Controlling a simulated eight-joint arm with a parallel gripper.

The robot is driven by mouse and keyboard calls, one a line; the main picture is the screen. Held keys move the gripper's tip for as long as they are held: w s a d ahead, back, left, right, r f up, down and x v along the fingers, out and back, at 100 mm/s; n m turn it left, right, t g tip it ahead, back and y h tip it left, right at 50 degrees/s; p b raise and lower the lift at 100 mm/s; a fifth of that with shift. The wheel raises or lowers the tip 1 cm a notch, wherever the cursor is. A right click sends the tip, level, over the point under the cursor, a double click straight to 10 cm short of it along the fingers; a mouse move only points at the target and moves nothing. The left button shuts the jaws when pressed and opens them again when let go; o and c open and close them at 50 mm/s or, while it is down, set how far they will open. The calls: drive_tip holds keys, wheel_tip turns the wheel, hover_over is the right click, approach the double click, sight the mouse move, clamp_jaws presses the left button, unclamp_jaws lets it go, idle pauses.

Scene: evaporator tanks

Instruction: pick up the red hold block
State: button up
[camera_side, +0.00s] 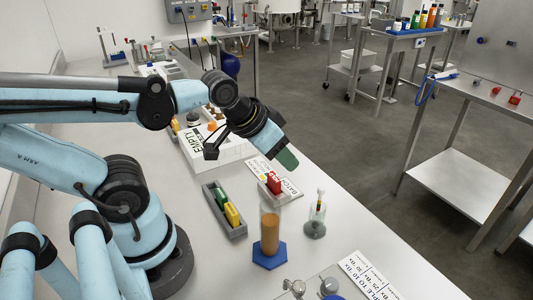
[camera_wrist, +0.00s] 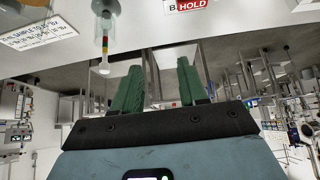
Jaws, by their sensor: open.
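The red hold block (camera_side: 274,183) stands on a white lettered card (camera_side: 262,168) on the bench in the side view. In the wrist view a red patch lettered HOLD (camera_wrist: 191,4) shows at the top edge, partly cut off. My gripper (camera_side: 288,159) has green fingers and is just above and beyond the block in the side view, apart from it. In the wrist view my gripper (camera_wrist: 157,82) is open, with nothing between its two fingers.
A grey tray (camera_side: 239,232) with green and yellow blocks lies left of the red block. A glass cylinder of brown liquid (camera_side: 270,232) on a blue base stands close in front. A small glass holder with an upright stick (camera_side: 316,222) stands to the right. The bench edge runs along the right.

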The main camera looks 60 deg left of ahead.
drive_tip(key=o, duration=0.6)
drive_tip(key=r+g, duration=0.1)
drive_tip(key=g, duration=0.6)
hover_over(274, 177)
drive_tip(key=shift+f, duration=5.95)
